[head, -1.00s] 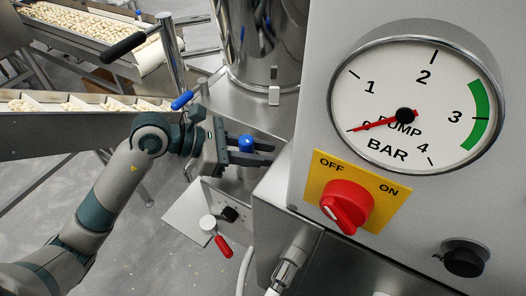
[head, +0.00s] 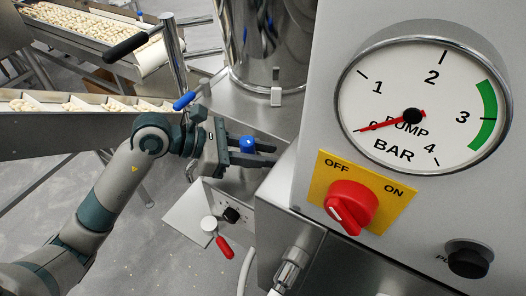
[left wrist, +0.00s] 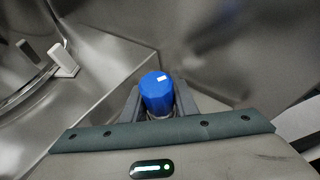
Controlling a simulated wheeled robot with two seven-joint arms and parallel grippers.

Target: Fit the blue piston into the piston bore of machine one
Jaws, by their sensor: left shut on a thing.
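The blue piston (head: 247,145) is a short blue cylinder held between the fingers of my left gripper (head: 256,153), above the steel machine deck. In the left wrist view the blue piston (left wrist: 157,92) stands between the two dark fingers, with a small white mark on its top and a metallic part below. My left gripper (left wrist: 160,108) is shut on it. The lower part of the piston is hidden by the fingers and palm. I cannot make out the piston bore in either view. My right gripper is not in view.
A steel hopper (head: 270,45) stands behind the gripper. A large grey cabinet with a pressure gauge (head: 424,105) and a red switch (head: 351,205) fills the right. A conveyor with pasta (head: 70,105) lies left. A red-handled valve (head: 224,246) sits below.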

